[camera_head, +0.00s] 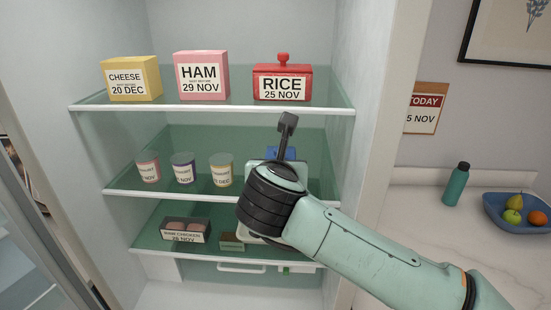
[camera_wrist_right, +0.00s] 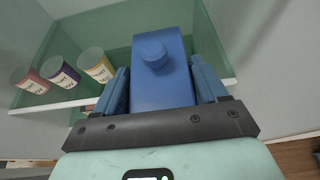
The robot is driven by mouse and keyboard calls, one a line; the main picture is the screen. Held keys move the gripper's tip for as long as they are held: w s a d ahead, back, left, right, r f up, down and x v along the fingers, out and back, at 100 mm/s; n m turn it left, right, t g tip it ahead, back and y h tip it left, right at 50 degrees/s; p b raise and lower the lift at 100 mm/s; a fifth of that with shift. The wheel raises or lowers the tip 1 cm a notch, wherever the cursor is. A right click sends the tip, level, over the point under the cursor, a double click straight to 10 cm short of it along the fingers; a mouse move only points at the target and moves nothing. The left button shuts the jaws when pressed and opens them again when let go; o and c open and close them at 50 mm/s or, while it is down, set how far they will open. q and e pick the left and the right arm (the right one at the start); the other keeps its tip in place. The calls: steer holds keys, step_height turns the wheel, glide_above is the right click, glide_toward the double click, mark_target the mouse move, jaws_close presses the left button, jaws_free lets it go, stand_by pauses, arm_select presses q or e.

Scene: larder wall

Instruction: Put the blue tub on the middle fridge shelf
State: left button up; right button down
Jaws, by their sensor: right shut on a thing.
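The blue tub (camera_head: 284,153) is mostly hidden behind my right gripper (camera_head: 283,168) in the head view. The right wrist view shows the tub (camera_wrist_right: 161,85), with a round knob on its lid, between the two blue fingers of my right gripper (camera_wrist_right: 160,80). The gripper is shut on it. The tub is at the right part of the middle fridge shelf (camera_head: 150,193), to the right of several small cups. I cannot tell whether its base touches the shelf. My left gripper is in neither view.
Three cups (camera_head: 221,170) stand on the middle shelf's left side. The top shelf holds a cheese box (camera_head: 132,79), a ham box (camera_head: 202,76) and a red rice tub (camera_head: 282,82). A chicken pack (camera_head: 185,230) lies on the bottom shelf. The fridge's right wall (camera_head: 376,130) is close to my arm.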

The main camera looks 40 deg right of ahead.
steer(key=w+d+p, duration=0.3)
steer(key=w+d, duration=0.5)
steer(key=w, duration=0.1)
step_height(320, 180, down, 7)
steer(key=shift+a+r+b, duration=0.15)
steer(key=shift+b, duration=0.95)
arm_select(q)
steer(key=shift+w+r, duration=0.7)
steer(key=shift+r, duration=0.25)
arm_select(e)
steer(key=shift+w, duration=0.1)
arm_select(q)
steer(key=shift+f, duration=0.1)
arm_select(e)
steer(key=shift+w+f, duration=0.1)
steer(key=shift+f, duration=0.1)
steer(key=shift+f, duration=0.15)
steer(key=shift+c, duration=0.3)
jaws_free()
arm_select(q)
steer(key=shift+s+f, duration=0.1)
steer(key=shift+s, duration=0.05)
